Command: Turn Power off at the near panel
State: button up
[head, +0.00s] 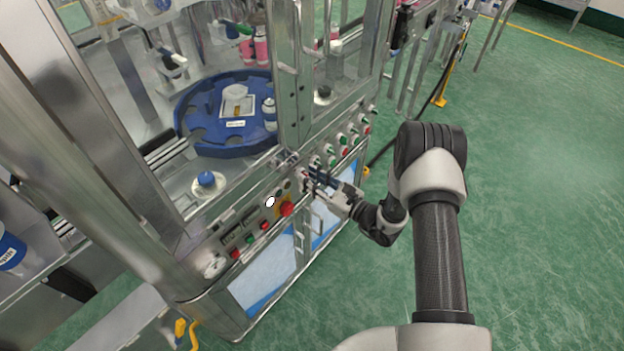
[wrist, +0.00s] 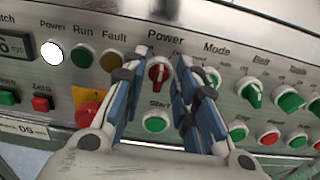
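The near panel (wrist: 225,50) fills the wrist view. Its red Power knob (wrist: 159,72) sits under the label "Power", with its handle roughly upright. My gripper (wrist: 155,72) is open, with one blue-padded finger on each side of the knob. A gap shows between the knob and each finger; how deep the tips reach is hard to tell. The white Power lamp (wrist: 52,53) at the left is bright. In the head view my gripper (head: 306,176) is at the panel front, hiding the knob; the bright lamp (head: 270,202) shows to its left.
A green Start button (wrist: 156,121) lies just below the knob, between the fingers. A red emergency button (wrist: 88,112) is close to the left finger. Green Mode (wrist: 210,78) and other selectors stand to the right. Glass guards and a blue turntable (head: 215,140) are above the panel.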

jog(key=shift+c, duration=0.2)
grip_shut()
dwell(0.6)
jog(key=shift+s+a+n+b, duration=0.15)
jog(key=shift+n+b, duration=1.35)
jog(key=shift+n, duration=1.6)
jog(key=shift+o, duration=0.2)
grip_release()
